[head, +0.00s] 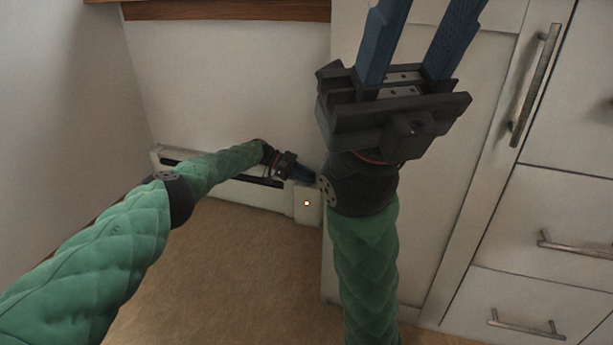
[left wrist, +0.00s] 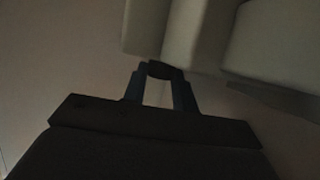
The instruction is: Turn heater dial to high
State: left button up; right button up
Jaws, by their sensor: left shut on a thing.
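A long, low white baseboard heater (head: 262,197) runs along the foot of the back wall. My left gripper (head: 311,178) is at the heater's right end, and my right arm hides part of that area in the head view. In the left wrist view, the two fingers of the left gripper (left wrist: 158,80) close on a small dark dial (left wrist: 158,69) beside the pale heater body. The dial's markings and setting are too dark to read. My right gripper (head: 420,30) points up in front of the cabinet, fingers wide apart and empty; its fingertips are out of frame.
A white cabinet (head: 440,220) with a metal door handle (head: 535,85) stands right of the heater. Drawers (head: 545,215) with metal handles fill the right side. A wooden sill (head: 225,10) is above the wall. The brown carpet (head: 235,265) in front is clear.

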pick_arm(q)
jog(key=o, duration=1)
jog(key=shift+d+f, duration=0.1)
jog(key=shift+d, duration=0.05)
jog(key=shift+c, duration=0.2)
jog(key=shift+a+r, duration=0.25)
jog(key=shift+a, duration=0.1)
jog(key=p+v, duration=0.2)
jog(key=v, duration=0.3)
jog(key=shift+w+a, duration=0.1)
jog(key=shift+a, duration=0.25)
jog(key=shift+w+a+r, duration=0.1)
jog(key=shift+a+r, duration=0.15)
jog(key=shift+a, duration=0.35)
